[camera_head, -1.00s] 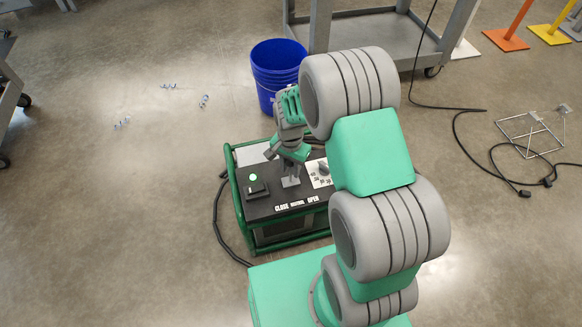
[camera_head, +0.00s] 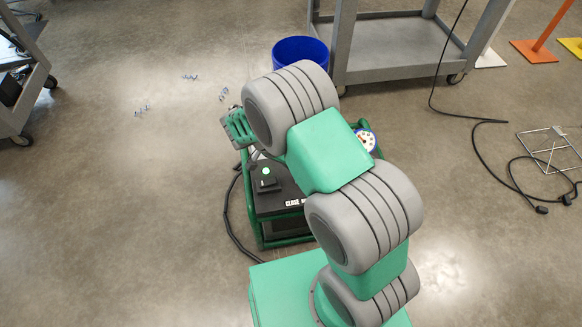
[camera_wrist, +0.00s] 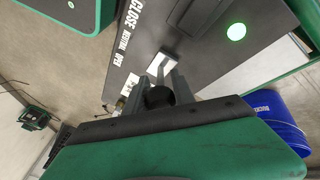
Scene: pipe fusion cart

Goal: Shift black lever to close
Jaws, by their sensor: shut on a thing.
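In the wrist view, the black lever (camera_wrist: 158,97) shows its round dark knob between the two grey fingers of my gripper (camera_wrist: 160,86), which is shut on it. Its thin metal shaft runs to a light slot plate (camera_wrist: 161,64) on the dark control panel (camera_wrist: 205,62). The white CLOSE, NEUTRAL, OPEN lettering (camera_wrist: 128,38) stands beside the slot. I cannot tell exactly which mark the lever points to. In the head view, my arm hides the lever and fingertips; the panel (camera_head: 272,203) of the green-framed cart shows in part.
A green light (camera_head: 265,171) is lit on the panel; it also shows in the wrist view (camera_wrist: 236,32). A round gauge (camera_head: 367,139) shows right of my arm. A blue bucket (camera_head: 300,49) and a grey trolley (camera_head: 400,50) stand behind. Black cables (camera_head: 478,150) lie at right.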

